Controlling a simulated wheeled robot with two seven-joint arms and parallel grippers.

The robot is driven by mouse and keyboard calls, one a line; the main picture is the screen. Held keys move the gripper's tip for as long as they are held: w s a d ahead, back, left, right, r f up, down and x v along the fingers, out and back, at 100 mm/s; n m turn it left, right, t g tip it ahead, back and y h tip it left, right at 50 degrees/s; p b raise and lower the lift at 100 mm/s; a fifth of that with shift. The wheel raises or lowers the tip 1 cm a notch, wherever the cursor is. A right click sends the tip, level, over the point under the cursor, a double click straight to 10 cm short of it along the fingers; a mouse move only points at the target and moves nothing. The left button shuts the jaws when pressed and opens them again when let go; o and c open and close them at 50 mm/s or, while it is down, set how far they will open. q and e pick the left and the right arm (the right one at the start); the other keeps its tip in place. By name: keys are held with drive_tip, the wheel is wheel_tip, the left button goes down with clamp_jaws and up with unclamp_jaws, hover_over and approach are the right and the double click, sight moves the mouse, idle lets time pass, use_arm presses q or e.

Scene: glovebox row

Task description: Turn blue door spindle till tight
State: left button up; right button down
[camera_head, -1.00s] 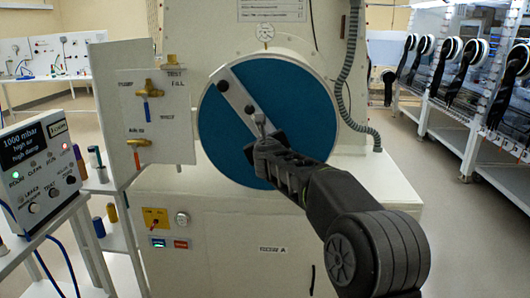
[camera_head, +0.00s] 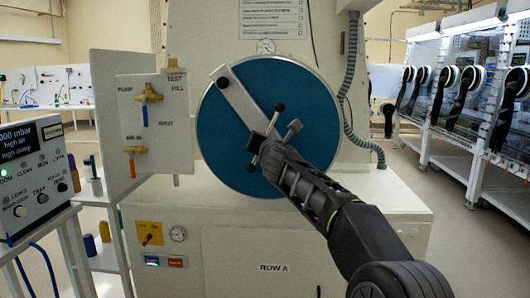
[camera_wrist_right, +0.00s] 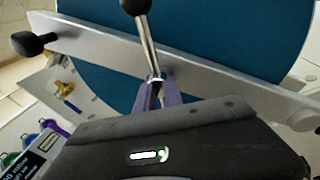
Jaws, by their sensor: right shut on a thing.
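The round blue door (camera_head: 215,125) faces me in the head view, with a grey bar (camera_head: 240,100) running diagonally across it. The spindle's black-knobbed handle (camera_head: 280,107) stands at the door's middle, partly hidden by my gripper. My right gripper (camera_head: 268,145) is in front of it. In the right wrist view, the purple fingers of my right gripper (camera_wrist_right: 158,95) are shut on a metal spindle rod (camera_wrist_right: 147,45) below its black knob (camera_wrist_right: 135,6). Another black knob (camera_wrist_right: 32,43) sticks out at the left. My left gripper is not in view.
A valve panel (camera_head: 155,125) with brass valves stands left of the door. A pressure control box (camera_head: 35,165) is at the far left. A corrugated hose (camera_head: 347,90) runs down right of the door. Gloveboxes (camera_head: 460,90) line the right; floor there is clear.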

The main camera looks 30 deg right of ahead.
drive_tip(key=shift+m+b, duration=0.45)
drive_tip(key=shift+m, duration=0.05)
drive_tip(key=shift+a, duration=0.1)
drive_tip(key=c, duration=1.5)
unclamp_jaws()
